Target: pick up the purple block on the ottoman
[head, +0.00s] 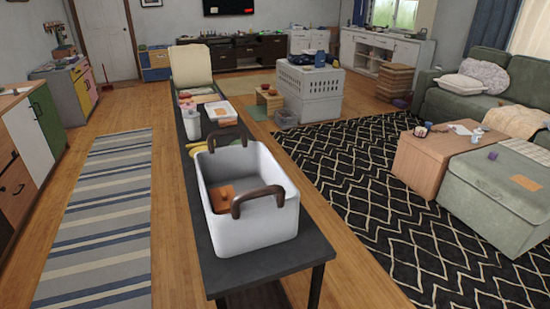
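A small purple block (492,156) sits on top of the green ottoman (497,192) at the right of the head view, near the ottoman's back left edge. A flat orange item (525,183) lies on the same top, to the right and nearer. Neither of my grippers shows in the head view. The block is far off and small, so its exact shape is hard to tell.
A dark table (313,255) with a white basket (250,225) stands close in front. A patterned black rug (345,165) lies between it and the ottoman. A wooden box (414,165) adjoins the ottoman's left side. A green sofa (433,101) stands behind.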

